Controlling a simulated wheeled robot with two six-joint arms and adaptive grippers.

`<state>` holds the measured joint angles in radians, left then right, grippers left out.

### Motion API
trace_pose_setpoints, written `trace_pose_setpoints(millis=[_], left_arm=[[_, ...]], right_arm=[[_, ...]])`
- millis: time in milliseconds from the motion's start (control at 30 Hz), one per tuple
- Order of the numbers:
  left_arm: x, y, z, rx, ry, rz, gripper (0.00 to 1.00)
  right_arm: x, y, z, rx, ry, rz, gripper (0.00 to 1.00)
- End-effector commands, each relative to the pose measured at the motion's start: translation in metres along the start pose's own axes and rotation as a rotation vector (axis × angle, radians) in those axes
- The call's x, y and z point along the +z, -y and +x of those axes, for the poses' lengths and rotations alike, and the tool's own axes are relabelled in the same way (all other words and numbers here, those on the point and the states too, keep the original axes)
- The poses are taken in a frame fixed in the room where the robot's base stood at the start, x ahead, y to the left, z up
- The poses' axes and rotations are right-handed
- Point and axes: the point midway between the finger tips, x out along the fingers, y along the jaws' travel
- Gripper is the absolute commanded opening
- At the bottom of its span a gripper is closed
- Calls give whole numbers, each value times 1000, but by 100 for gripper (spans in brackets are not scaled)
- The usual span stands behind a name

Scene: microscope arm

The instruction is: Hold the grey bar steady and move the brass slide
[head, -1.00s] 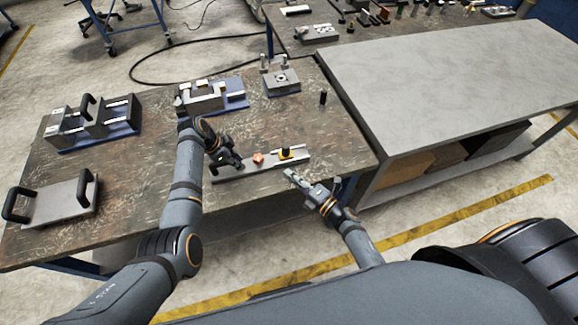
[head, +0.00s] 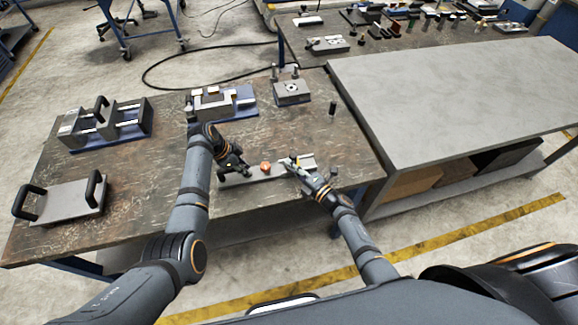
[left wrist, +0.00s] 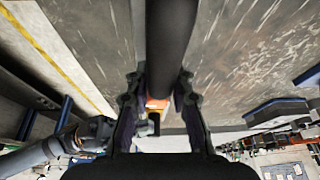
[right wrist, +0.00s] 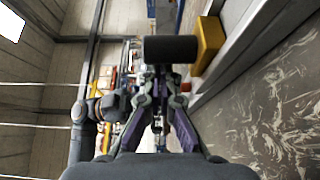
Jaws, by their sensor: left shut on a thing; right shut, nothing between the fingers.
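The grey bar (head: 235,178) lies along the front edge of the dark worktable, with an orange-red knob (head: 265,167) near its middle. My left gripper (head: 243,171) is at the bar's left end, shut on a dark round post (left wrist: 170,40), seen close up in the left wrist view. The brass slide (right wrist: 208,45) shows in the right wrist view beside a black cylindrical knob (right wrist: 172,48); in the head view it is mostly hidden by my right gripper (head: 292,164). That gripper is shut and empty, its tips close to the black knob; contact cannot be told.
Metal fixtures stand behind on the worktable (head: 150,190): a stepped block (head: 215,103), a block with posts (head: 292,92) and a slotted block (head: 105,125). A plate with two black handles (head: 65,200) lies front left. A grey bench (head: 450,90) stands to the right.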

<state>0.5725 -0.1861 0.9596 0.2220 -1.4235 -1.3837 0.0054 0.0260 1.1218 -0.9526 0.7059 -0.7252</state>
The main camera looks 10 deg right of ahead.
Motion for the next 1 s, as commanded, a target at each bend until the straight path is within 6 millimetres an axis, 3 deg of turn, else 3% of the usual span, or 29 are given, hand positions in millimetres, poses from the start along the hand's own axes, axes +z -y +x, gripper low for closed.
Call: trace_pose_setpoints(millis=[167, 400, 500, 867, 1000], left_arm=[[-2, 1, -2, -4, -3, 1, 0], [-1, 2, -2, -4, -1, 1, 0], [0, 2, -2, -4, 0, 1, 0], [0, 2, -2, -4, 1, 1, 0], [0, 2, -2, -4, 1, 1, 0]], right_arm=[[6, 0, -4, -2, 0, -2, 0], [44, 2, -26, -4, 1, -3, 0], [52, 1, -31, -2, 1, -1, 0], [53, 1, -31, -2, 2, 0, 0], [42, 1, -27, 0, 1, 2, 0]])
